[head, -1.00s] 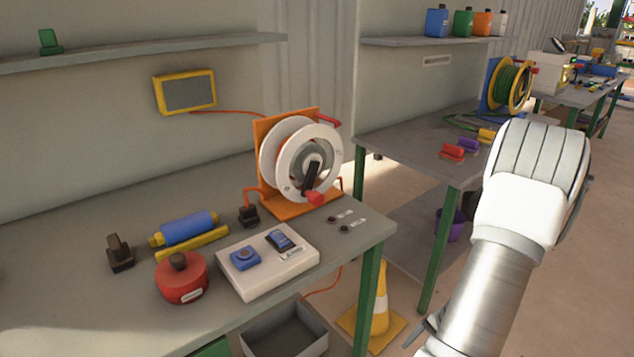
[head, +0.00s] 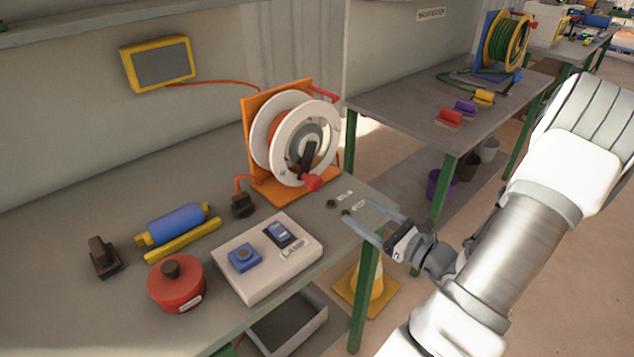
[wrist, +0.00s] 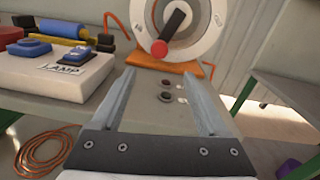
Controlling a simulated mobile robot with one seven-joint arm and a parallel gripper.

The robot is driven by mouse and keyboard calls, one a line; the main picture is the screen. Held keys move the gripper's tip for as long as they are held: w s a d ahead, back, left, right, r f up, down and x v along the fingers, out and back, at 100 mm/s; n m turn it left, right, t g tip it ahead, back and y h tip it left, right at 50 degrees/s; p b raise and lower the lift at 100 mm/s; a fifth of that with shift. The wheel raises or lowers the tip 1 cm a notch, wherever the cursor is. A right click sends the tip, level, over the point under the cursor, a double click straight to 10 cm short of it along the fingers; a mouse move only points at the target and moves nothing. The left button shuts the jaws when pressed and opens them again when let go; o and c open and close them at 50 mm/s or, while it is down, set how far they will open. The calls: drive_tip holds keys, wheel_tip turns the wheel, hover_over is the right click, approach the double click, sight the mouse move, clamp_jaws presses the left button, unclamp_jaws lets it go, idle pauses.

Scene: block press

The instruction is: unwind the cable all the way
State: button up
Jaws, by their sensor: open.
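A cable reel with white discs (head: 312,125) stands upright on an orange stand (head: 282,190) on the near workbench. A little orange cable shows between its discs. Its black crank ends in a red knob (head: 313,182) at the lower front; the knob also shows in the wrist view (wrist: 159,49). An orange cable runs to a black plug (head: 242,205) left of the stand. My gripper (head: 374,220) is open and empty at the bench's right front edge, apart from the reel and below the knob. In the wrist view the fingers (wrist: 168,100) point toward the reel.
A white lamp switch box (head: 266,262), red round pot (head: 176,284) and blue roller (head: 176,224) lie left. Two small buttons (wrist: 167,91) sit on the bench before the reel. A second bench (head: 420,125) stands right, across a gap. Coiled orange cable (wrist: 45,153) lies below.

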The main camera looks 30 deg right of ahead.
sight(319, 185)
drive_tip(key=w+a, duration=0.1)
drive_tip(key=w, duration=0.8)
drive_tip(key=w+a+b, duration=0.1)
drive_tip(key=w, duration=0.4)
drive_tip(key=shift+w+a, duration=0.15)
drive_tip(key=shift+a, duration=0.15)
clamp_jaws()
drive_tip(key=shift+f, duration=0.1)
idle(0.6)
